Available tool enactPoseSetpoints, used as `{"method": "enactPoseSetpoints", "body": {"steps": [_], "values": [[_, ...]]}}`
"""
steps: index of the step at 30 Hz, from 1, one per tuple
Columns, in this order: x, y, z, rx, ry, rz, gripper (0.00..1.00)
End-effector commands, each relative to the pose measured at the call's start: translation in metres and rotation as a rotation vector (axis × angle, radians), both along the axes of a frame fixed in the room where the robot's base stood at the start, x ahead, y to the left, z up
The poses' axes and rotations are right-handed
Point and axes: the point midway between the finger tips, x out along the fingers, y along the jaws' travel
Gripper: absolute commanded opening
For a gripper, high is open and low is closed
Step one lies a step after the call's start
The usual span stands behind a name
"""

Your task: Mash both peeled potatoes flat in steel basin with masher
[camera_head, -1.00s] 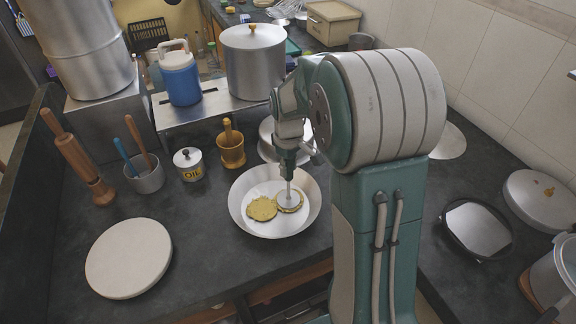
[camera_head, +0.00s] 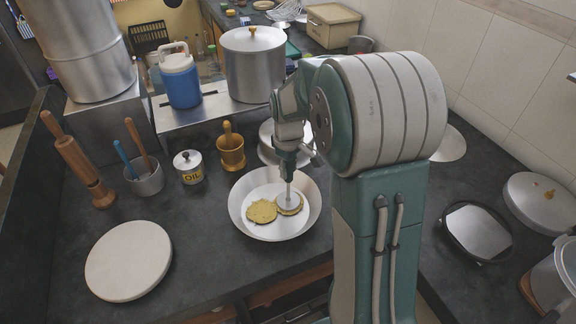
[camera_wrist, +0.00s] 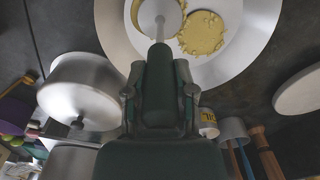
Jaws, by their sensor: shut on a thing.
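The wide steel basin (camera_head: 240,212) stands on the dark counter and holds two flattened yellow potatoes side by side. The left potato (camera_head: 262,211) is a flat, rough-edged disc, and it also shows in the wrist view (camera_wrist: 203,34). The right potato (camera_head: 296,209) lies partly hidden under the round plate of the masher (camera_head: 288,200). My gripper (camera_head: 287,158) is shut on the masher's dark green handle (camera_wrist: 159,85) above the basin. The masher is close to upright, with its plate at the right potato. Whether the plate presses on it cannot be told.
A brass mortar (camera_head: 231,152), an oil tin (camera_head: 188,168) and a cup of utensils (camera_head: 146,178) stand left of and behind the basin. A round white board (camera_head: 128,260) lies at front left. A pot lid (camera_wrist: 82,90) is close behind the basin.

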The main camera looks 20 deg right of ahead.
Motion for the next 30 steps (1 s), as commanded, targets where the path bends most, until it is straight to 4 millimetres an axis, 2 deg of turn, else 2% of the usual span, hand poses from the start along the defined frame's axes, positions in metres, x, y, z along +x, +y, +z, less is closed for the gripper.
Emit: {"method": "enactPoseSetpoints", "body": {"steps": [21,30], "values": [[-0.001,0.0,-0.014,0.001,0.005,0.0,0.0],[-0.002,0.0,-0.008,0.001,0.007,0.0,0.0]]}}
